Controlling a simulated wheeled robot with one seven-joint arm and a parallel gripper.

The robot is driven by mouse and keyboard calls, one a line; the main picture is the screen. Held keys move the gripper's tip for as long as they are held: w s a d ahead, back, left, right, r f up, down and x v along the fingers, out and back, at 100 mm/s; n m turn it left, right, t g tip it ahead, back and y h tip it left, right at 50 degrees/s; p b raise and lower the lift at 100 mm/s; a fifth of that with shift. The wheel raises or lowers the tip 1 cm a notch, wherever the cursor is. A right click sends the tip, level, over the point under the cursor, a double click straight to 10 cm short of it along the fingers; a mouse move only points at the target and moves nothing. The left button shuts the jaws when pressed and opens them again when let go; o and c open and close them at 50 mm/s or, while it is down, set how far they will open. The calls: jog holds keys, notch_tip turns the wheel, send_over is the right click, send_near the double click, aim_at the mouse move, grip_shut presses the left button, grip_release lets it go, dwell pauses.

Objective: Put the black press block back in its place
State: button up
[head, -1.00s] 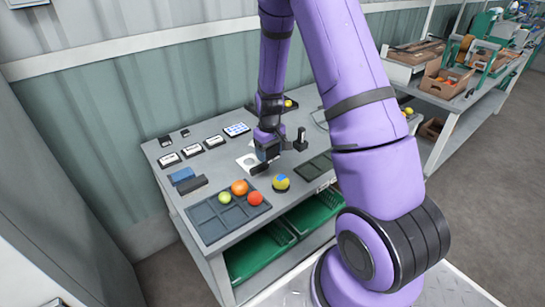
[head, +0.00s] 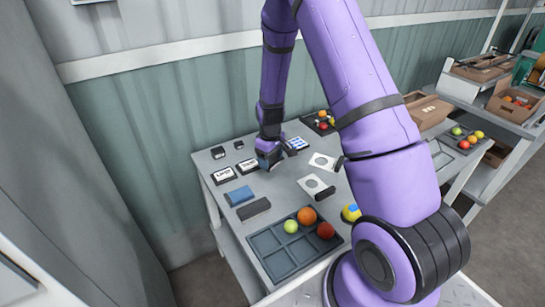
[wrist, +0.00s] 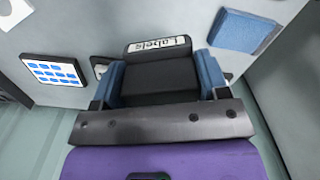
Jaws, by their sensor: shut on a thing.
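My gripper (wrist: 160,82) is shut, its two blue finger pads on either side of a dark block (wrist: 160,86), which I take to be the black press block. In the head view my gripper (head: 268,160) is low over the back of the table, among the label boxes, and the block cannot be told apart from it. A box marked "Labels" (wrist: 158,45) shows just beyond the block in the wrist view. Whether the block touches it or the table is hidden.
A blue pad (head: 239,196) and a dark bar (head: 255,209) lie in front of the label boxes (head: 222,174). A blue-dotted card (wrist: 55,73) is beside my gripper. A circle-marked sheet (head: 309,183) lies to the right.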

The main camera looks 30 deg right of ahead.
aim_at(271, 183)
jog(key=shift+f, duration=3.85)
jog(key=shift+f, duration=0.35)
jog(key=o, duration=0.9)
jog(key=c, duration=0.3)
jog(key=shift+c, duration=0.2)
jog(key=shift+r, duration=0.1)
jog(key=shift+r, duration=3.4)
